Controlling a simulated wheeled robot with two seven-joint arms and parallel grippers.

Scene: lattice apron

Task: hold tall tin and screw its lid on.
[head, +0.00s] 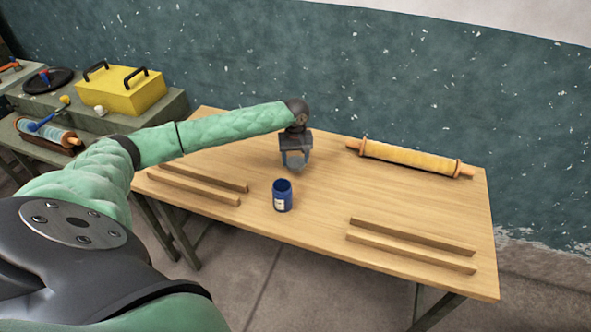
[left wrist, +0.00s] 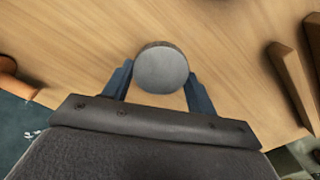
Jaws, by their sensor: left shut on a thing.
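The tall tin (head: 282,197) is dark blue with a pale label. It stands upright on the wooden table with its dark mouth open at the top, and no gripper touches it. My left gripper (head: 296,160) is above the table, behind the tin in the head view and apart from it. In the left wrist view my left gripper (left wrist: 161,82) is shut on the round grey lid (left wrist: 162,68), with a dark blue finger on either side. The tin does not show in the left wrist view. My right gripper is not in view.
Two wooden strips (head: 190,188) lie on the table's left and two more (head: 410,246) on its right. A side bench at left holds a yellow box (head: 122,92). The table around the tin is clear.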

